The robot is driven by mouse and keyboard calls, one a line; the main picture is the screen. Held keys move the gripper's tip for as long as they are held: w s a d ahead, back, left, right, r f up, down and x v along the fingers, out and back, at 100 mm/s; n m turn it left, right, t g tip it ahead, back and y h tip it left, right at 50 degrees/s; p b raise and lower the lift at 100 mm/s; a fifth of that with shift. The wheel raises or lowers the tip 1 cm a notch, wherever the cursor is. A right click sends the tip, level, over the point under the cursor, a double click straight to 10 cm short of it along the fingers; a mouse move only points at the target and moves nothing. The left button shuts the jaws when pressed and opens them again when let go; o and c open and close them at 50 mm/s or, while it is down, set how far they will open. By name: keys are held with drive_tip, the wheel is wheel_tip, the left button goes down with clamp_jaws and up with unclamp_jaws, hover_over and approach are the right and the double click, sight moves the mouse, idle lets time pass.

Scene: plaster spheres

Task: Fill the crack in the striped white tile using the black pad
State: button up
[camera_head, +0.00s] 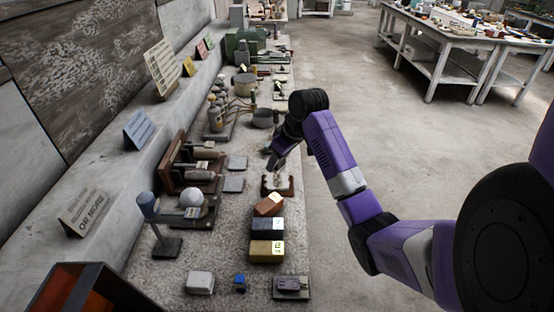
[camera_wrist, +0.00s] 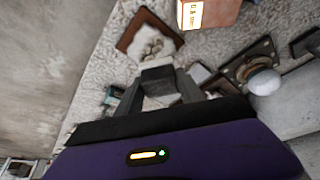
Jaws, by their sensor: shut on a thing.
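The white tile (camera_head: 278,182) sits in a brown frame (camera_head: 290,190) on the bench in the head view. It also shows in the wrist view (camera_wrist: 168,46), with rounded pale marks on its face; stripes and crack are too small to make out. My gripper (camera_head: 273,164) is low over the bench, just above the framed tile's far side. In the wrist view, my gripper (camera_wrist: 157,82) is shut on a dark block, which looks like the black pad (camera_wrist: 157,73). The pad's end overlaps the tile's edge in that picture; I cannot tell if they touch.
Reddish (camera_head: 268,205), dark blue (camera_head: 264,228) and yellow (camera_head: 266,251) blocks stand in front of the frame. Two grey slabs (camera_head: 234,184) lie to its left, near a wooden rack (camera_head: 190,170). A metal pot (camera_head: 263,118) stands beyond.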

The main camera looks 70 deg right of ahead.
drive_tip(key=shift+f+b, duration=1.9)
drive_tip(key=shift+f, duration=0.3)
drive_tip(key=shift+s+f, duration=0.1)
drive_tip(key=shift+f, duration=0.8)
drive_tip(key=shift+f+b, duration=0.3)
drive_tip(key=shift+b, duration=0.1)
